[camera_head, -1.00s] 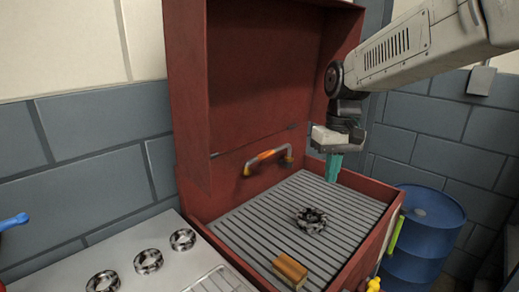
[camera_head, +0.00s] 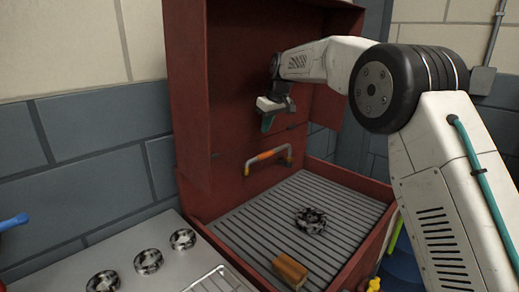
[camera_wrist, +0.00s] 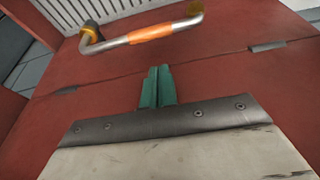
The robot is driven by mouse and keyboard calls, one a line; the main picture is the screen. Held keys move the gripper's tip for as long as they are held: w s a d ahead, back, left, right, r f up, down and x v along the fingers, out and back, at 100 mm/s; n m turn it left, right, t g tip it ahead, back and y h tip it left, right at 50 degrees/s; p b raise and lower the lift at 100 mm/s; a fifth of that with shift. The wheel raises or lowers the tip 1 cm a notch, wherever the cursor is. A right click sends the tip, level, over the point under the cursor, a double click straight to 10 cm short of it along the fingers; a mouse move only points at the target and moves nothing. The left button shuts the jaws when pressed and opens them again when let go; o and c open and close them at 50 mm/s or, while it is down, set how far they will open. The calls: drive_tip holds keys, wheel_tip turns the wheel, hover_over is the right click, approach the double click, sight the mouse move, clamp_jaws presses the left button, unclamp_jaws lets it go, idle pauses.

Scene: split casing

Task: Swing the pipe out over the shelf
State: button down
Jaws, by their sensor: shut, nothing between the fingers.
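The pipe (camera_head: 266,155) is a bent grey metal tube with an orange band, fixed by yellowish end fittings to the red back wall above the slatted shelf (camera_head: 250,214). In the wrist view the pipe (camera_wrist: 150,33) crosses the top of the picture, beyond my fingertips and apart from them. My gripper (camera_head: 267,124) is above the pipe, close to the red back panel. Its teal fingers (camera_wrist: 157,78) are together and empty. No part of the pipe is hidden by the gripper in the head view.
A dark ring-shaped part (camera_head: 311,221) and a wooden block (camera_head: 290,272) rest on the slatted shelf. Several similar rings (camera_head: 149,261) lie on the light counter (camera_head: 60,262) at left. Red casing walls (camera_head: 240,70) enclose the shelf. A blue barrel (camera_head: 402,264) stands at right.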

drive_tip(key=shift+f, duration=0.3)
drive_tip(key=x, duration=0.9)
drive_tip(key=shift+f, duration=0.4)
drive_tip(key=shift+s+a, duration=0.1)
